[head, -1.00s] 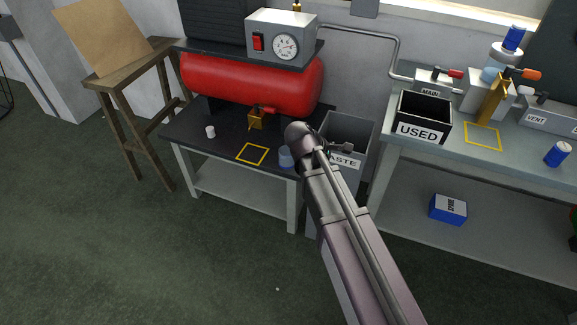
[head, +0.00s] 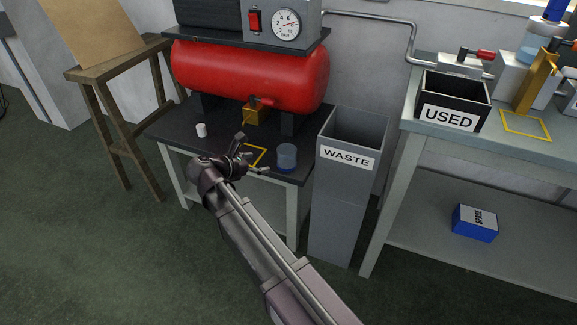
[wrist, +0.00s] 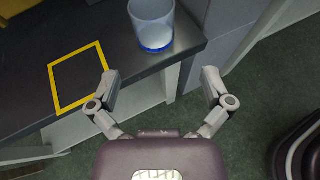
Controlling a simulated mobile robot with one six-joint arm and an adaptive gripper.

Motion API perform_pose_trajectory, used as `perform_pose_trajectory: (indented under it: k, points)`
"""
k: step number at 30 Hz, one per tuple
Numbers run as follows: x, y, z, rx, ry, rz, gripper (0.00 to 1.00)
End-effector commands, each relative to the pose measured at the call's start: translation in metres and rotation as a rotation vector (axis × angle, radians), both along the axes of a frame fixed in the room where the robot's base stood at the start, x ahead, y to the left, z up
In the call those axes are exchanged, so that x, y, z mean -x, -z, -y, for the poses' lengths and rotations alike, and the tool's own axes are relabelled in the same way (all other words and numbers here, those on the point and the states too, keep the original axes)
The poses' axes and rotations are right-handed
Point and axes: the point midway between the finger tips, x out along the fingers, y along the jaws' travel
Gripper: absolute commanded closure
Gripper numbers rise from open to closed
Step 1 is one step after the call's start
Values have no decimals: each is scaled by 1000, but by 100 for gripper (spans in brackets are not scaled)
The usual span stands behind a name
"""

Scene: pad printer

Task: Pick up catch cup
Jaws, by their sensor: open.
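The catch cup, by its look the translucent cup with a blue base (head: 287,156), stands upright on the dark low table (head: 187,145) near its front right corner. In the wrist view the cup (wrist: 152,25) is at the top, beyond my fingertips and roughly centred between them. My gripper (head: 256,155) is open and empty, left of the cup in the head view. In the wrist view its two fingers (wrist: 160,73) are spread wide and apart from the cup.
A yellow square outline (wrist: 78,77) is marked left of the cup. A red tank (head: 250,75) with a brass valve (head: 255,115) stands behind. A small white cylinder (head: 201,130) is at left. The grey WASTE bin (head: 345,190) stands close on the right.

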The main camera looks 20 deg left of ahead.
Motion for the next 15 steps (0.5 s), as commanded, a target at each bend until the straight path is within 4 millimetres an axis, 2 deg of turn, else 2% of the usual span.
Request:
perform_pose_trajectory:
  k: [4,15]
  points:
    - [3,3,-8,23,-20,3,0]
    - [2,3,-7,23,-20,3,0]
